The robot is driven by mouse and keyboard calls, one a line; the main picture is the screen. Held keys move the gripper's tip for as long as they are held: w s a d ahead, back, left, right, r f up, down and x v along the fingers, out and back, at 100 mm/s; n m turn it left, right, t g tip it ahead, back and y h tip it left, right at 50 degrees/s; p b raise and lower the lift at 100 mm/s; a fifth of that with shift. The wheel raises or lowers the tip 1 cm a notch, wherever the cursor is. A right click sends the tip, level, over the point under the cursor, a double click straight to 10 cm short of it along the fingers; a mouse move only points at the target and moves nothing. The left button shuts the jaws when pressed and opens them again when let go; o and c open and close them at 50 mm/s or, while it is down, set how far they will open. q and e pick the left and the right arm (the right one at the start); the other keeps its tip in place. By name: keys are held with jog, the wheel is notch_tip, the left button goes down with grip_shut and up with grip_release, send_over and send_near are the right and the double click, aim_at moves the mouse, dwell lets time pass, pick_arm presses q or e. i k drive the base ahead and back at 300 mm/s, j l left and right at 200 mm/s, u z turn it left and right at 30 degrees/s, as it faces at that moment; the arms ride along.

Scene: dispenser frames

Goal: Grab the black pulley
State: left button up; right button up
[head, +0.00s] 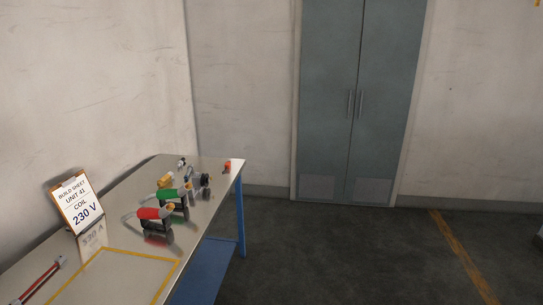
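Neither of my grippers shows in the head view. Several small parts stand in a row on the metal table (215,210) at left. A dark, rounded part (205,180) at the right of a grey piece, towards the table's far end, may be the black pulley; it is too small to be sure. Nearer along the row are a green-topped part (168,195) and a red-topped part (150,213), both with dark lower bodies. A small black-and-white item (182,162) stands at the back.
A clipboard (77,203) reads "BUILD SHEET UNIT 41 COIL 230 V". A yellow-outlined area (115,278) on the near tabletop looks empty. A red-and-dark tool (45,275) lies left of it. An orange-red item (227,166) sits at the far right corner. Open floor (330,255) lies right, before grey cabinet doors (358,100).

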aim_at(199, 182)
jog(key=i+u, duration=0.1)
jog(key=i, duration=0.9)
jog(key=i+l+u, duration=0.1)
jog(key=i, duration=0.95)
jog(key=l, duration=0.15)
